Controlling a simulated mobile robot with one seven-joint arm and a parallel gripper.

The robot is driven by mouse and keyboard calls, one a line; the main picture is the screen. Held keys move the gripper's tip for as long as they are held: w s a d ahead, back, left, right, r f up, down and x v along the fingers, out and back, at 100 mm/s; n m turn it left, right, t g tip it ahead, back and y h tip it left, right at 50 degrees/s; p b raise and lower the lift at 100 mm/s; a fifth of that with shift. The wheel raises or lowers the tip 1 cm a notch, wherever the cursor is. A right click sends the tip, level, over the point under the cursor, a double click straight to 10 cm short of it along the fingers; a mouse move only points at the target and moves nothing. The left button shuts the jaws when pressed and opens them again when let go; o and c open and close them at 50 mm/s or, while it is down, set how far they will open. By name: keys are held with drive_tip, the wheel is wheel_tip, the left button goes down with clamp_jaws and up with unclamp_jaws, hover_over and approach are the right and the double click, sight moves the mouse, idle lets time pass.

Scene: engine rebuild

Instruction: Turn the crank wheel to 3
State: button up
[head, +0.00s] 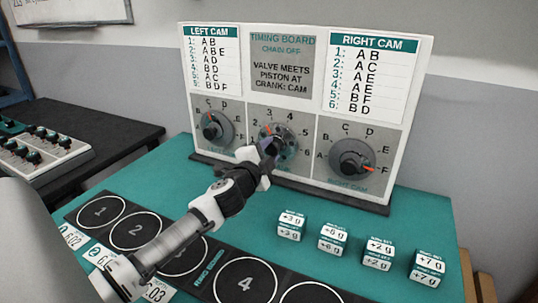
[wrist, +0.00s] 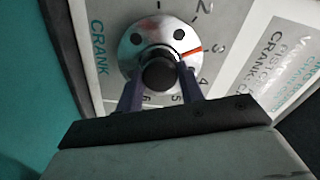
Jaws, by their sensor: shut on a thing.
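The crank wheel (wrist: 136,58) is a round silver disc with dark holes and a dark central knob (wrist: 158,72), on the middle panel of the timing board. Its red mark (wrist: 193,52) points at the printed 3 (wrist: 221,50) in the wrist view. My gripper (wrist: 160,76) is shut on the knob, one finger on each side.
The left cam dial (head: 214,129) has its orange mark at upper left; the right cam dial (head: 351,160) has its mark towards F. Several white weight blocks (head: 333,239) and a dark strip of numbered rings (head: 212,284) lie on the green table.

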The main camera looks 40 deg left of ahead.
drive_tip(key=shift+r+m, duration=0.1)
drive_tip(key=shift+m, duration=1)
drive_tip(key=o, duration=1)
